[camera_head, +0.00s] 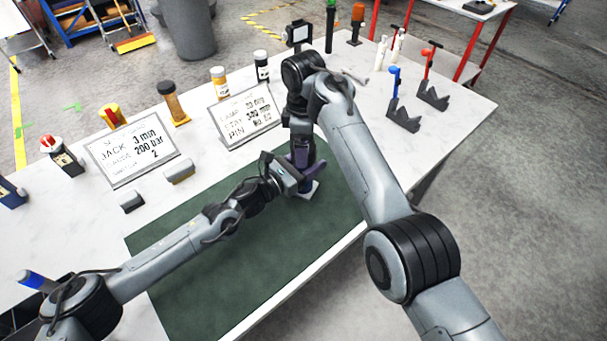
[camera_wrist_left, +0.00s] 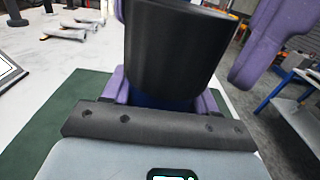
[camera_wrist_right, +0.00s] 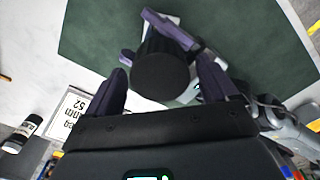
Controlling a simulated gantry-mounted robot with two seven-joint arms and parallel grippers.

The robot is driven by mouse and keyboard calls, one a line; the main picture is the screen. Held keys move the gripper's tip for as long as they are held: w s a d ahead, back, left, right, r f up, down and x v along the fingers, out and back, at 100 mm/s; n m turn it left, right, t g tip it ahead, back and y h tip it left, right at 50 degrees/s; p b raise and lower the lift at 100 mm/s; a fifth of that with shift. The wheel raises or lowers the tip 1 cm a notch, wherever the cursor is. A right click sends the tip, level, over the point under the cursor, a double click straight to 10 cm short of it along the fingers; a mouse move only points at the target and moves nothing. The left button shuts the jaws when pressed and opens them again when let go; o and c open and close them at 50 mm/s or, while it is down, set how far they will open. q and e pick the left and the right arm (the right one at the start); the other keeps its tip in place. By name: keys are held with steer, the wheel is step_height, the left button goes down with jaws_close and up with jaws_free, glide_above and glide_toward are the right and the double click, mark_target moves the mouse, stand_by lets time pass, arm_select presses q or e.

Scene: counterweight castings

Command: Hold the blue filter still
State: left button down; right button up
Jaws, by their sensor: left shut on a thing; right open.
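The blue filter (camera_wrist_left: 175,50) stands upright in the left wrist view, with a wide black upper part and a strip of blue low down. Its round black top (camera_wrist_right: 160,77) shows from above in the right wrist view. My left gripper (camera_head: 299,175) is shut on the filter's body from the side. My right gripper (camera_wrist_right: 167,85) points down over the top, open, with one purple finger on each side of the black part. I cannot tell whether they touch it. In the head view the two grippers hide most of the filter.
The filter stands by a white plate (camera_head: 309,189) on the green mat (camera_head: 260,245). Two sign boards (camera_head: 131,155) (camera_head: 243,114), with grey blocks (camera_head: 131,201) near one, stand to the left. Dark stands with blue and red tools (camera_head: 403,118) are at the right. The front mat is clear.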

steer(key=shift+f, duration=1)
steer(key=c, duration=1.1)
steer(key=shift+m, duration=0.9)
steer(key=o, duration=1.3)
steer(key=shift+r, duration=0.15)
step_height(320, 180, up, 12)
steer(key=shift+f, duration=0.1)
arm_select(q)
steer(key=shift+c, duration=1.2)
jaws_free()
